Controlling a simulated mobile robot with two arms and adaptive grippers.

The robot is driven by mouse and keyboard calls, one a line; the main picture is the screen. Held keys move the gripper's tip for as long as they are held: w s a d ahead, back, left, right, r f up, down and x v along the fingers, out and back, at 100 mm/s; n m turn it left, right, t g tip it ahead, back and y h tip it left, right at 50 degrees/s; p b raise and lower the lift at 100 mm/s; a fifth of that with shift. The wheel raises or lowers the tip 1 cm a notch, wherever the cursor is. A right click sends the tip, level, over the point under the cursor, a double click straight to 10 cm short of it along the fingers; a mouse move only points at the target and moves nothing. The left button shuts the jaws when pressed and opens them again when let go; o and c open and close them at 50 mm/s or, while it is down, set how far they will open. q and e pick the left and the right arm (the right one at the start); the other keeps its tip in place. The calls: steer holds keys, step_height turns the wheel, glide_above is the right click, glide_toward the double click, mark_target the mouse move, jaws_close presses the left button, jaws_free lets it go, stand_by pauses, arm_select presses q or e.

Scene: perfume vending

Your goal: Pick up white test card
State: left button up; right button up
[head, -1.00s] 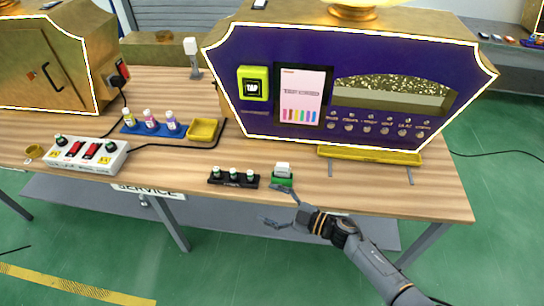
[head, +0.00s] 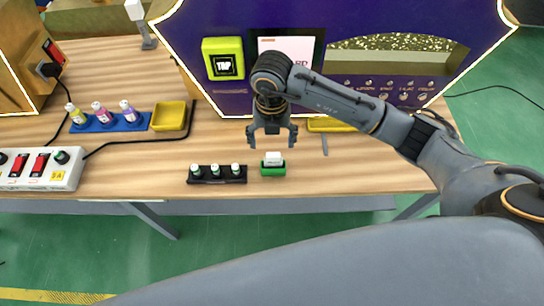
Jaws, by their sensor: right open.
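The white test card (head: 272,157) stands in a small green holder (head: 272,171) near the table's front edge. Its upper part shows above the holder. My right gripper (head: 272,143) is open, with its fingers pointing down. In the head view its fingertips show just above the card, one to each side, and appear apart from it. I cannot tell the exact height above the card. My left gripper is not in view.
A black rack (head: 216,174) with several small vials stands left of the holder. A yellow tray (head: 169,116) and a blue stand (head: 109,122) with small bottles sit farther left. The purple vending machine (head: 225,105) rises behind. A switch box (head: 40,169) is at the left.

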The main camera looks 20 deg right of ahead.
mark_target(273, 155)
step_height(273, 155, down, 3)
steer(key=shift+r, duration=0.1)
steer(key=shift+w+f, duration=0.15)
steer(key=shift+f, duration=0.25)
steer(key=shift+f+p, duration=0.5)
steer(key=shift+f, duration=0.05)
steer(key=f, duration=0.2)
steer(key=f+p, duration=0.1)
steer(key=shift+d+f, duration=0.25)
steer(key=shift+f, duration=0.35)
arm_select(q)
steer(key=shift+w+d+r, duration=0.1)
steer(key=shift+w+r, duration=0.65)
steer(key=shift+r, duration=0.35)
arm_select(e)
steer(key=shift+c, duration=0.7)
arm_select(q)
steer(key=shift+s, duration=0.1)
arm_select(e)
steer(key=c, duration=1.1)
